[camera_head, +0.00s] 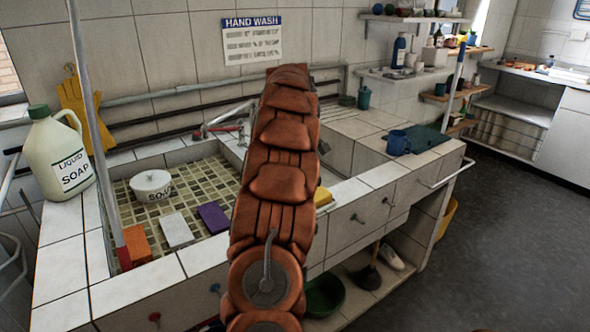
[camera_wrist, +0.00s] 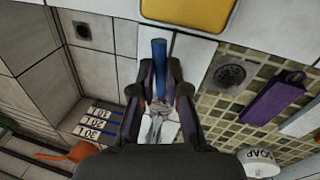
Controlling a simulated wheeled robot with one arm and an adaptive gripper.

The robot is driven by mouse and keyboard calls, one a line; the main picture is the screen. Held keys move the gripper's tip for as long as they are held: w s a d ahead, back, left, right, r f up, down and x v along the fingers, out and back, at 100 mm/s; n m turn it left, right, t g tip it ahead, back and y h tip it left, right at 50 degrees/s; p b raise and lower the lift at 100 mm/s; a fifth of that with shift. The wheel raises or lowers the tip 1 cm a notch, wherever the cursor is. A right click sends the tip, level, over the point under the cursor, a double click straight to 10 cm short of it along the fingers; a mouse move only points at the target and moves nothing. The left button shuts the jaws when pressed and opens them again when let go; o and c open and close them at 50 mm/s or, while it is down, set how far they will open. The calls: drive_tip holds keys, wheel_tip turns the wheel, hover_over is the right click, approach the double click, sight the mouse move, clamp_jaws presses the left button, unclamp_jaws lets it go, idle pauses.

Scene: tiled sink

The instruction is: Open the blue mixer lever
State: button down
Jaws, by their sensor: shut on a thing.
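The blue mixer lever (camera_wrist: 159,52) shows in the wrist view as an upright blue bar on a metal tap body (camera_wrist: 157,125). My gripper (camera_wrist: 160,92) has its two dark fingers on either side of the lever and is shut on it. The exact contact is partly hidden between the fingers. In the head view my orange arm covers the middle of the picture and hides the gripper and the blue lever. A metal tap (camera_head: 212,122) with a red handle (camera_head: 228,129) shows to the left of the arm.
A white soap bowl (camera_head: 151,185), an orange block (camera_head: 137,242), a white block (camera_head: 176,230) and a purple block (camera_head: 214,217) lie in the tiled basin. A soap jug (camera_head: 60,152) stands on the left rim.

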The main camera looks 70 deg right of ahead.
idle(0.4)
drive_tip(key=c, duration=1.2)
unclamp_jaws()
drive_tip(key=shift+r, duration=0.1)
drive_tip(key=shift+w+a+r, duration=0.15)
drive_tip(key=shift+a+r, duration=0.2)
drive_tip(key=shift+r, duration=1.6)
drive_tip(key=shift+w+a+r, duration=0.1)
drive_tip(key=shift+a+r, duration=0.3)
drive_tip(key=shift+r, duration=1.5)
drive_tip(key=shift+w+a+r, duration=0.15)
drive_tip(key=shift+a+r, duration=0.2)
drive_tip(key=shift+r, duration=1.6)
